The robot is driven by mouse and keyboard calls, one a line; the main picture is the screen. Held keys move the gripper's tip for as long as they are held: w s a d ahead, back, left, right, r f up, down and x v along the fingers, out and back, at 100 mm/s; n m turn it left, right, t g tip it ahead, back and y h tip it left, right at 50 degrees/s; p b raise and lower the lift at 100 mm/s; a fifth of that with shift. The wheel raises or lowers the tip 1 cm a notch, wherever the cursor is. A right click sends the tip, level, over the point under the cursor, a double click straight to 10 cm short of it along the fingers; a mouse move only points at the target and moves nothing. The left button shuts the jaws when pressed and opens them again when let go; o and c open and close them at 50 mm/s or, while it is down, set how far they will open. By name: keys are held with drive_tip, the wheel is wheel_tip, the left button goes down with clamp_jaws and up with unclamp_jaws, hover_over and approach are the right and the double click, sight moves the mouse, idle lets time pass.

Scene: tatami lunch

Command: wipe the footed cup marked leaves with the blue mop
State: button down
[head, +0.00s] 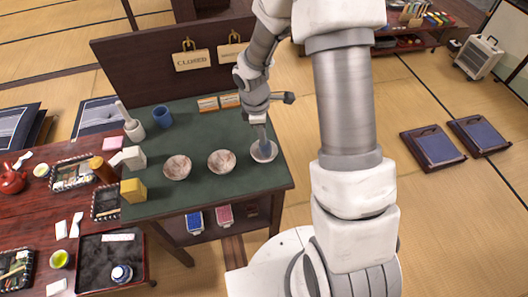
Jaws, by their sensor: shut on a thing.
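Three small pale, reddish-patterned cups stand in a row on the green table top (203,136): a left one (177,168), a middle one (221,162) and a right one (268,156). Their markings are too small to read, so I cannot tell which has leaves. My gripper (257,120) points down over the right cup. It is shut on a slim grey-blue thing, seemingly the blue mop (262,138), whose lower end reaches into or just above that cup. Contact is unclear. The fingers are small and partly hidden.
A dark upright board with a "CLOSED" sign (192,60) backs the table. A blue cup (162,116), a white mortar (134,131), a yellow block (133,190) and a white block (133,158) stand at left. Small boxes (208,104) lie at the back. The table's front right is clear.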

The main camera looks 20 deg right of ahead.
drive_tip(key=n+p, duration=0.1)
drive_tip(key=n, duration=0.1)
drive_tip(key=n+p, duration=0.1)
drive_tip(key=n, duration=0.1)
drive_tip(key=n+p, duration=0.1)
drive_tip(key=n, duration=0.2)
drive_tip(key=shift+w+a+r+t+p, duration=0.15)
drive_tip(key=shift+a+r+t+p, duration=0.1)
drive_tip(key=shift+r+t+p, duration=0.1)
drive_tip(key=shift+w+f+n+y+p, duration=0.15)
drive_tip(key=shift+n+y+p, duration=0.35)
drive_tip(key=shift+n, duration=0.7)
drive_tip(key=shift+a+f+n, duration=0.1)
drive_tip(key=shift+f+n, duration=0.05)
drive_tip(key=shift+n, duration=0.15)
